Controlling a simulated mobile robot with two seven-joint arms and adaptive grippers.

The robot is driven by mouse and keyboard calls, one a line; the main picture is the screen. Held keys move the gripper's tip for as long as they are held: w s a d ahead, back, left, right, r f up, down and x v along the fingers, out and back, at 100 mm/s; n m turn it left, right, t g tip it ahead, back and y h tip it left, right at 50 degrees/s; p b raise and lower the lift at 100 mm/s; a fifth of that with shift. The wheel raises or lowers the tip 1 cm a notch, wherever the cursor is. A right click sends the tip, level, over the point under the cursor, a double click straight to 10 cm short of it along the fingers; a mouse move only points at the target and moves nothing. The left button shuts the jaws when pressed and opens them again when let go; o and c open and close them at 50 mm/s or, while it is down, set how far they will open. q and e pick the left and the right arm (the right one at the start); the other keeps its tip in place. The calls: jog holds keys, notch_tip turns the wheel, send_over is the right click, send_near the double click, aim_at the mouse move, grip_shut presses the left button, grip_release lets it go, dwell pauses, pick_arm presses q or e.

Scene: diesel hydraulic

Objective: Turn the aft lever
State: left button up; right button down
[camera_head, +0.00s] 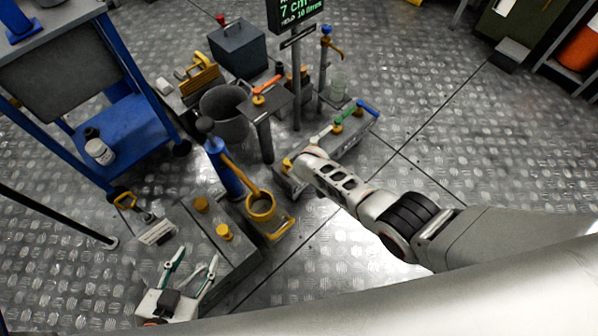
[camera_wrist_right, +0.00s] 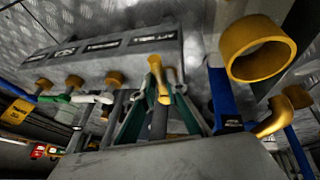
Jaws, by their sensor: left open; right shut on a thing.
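A grey valve block (camera_head: 345,145) on the floor carries a row of levers with yellow pivots. A blue lever (camera_head: 367,107), a green lever (camera_head: 340,125) and a white lever (camera_head: 320,135) show. In the right wrist view, the block (camera_wrist_right: 100,57) has several labels too blurred to read, so I cannot tell which lever is aft. My right gripper (camera_wrist_right: 158,95) is shut on the end lever (camera_wrist_right: 156,72), whose yellow part stands between the green fingers. In the head view its arm hides this lever's lower part. My left gripper (camera_head: 194,262) is open and empty at lower left.
A blue pump post (camera_head: 224,168) and yellow cup (camera_head: 261,207) stand left of the right gripper. A grey tank (camera_head: 205,240) with yellow caps lies near the left gripper. A bucket (camera_head: 225,112) and blue cart (camera_head: 120,125) are behind. Floor at right is clear.

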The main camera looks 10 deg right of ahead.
jog(key=shift+s+a+f, duration=0.1)
jog(key=shift+s+f, duration=0.1)
jog(key=shift+s, duration=0.05)
jog(key=c, duration=2)
grip_release()
jog(key=shift+w+r, duration=0.1)
jog(key=shift+w, duration=0.05)
jog(key=shift+r, duration=0.1)
jog(key=shift+v, duration=5.95)
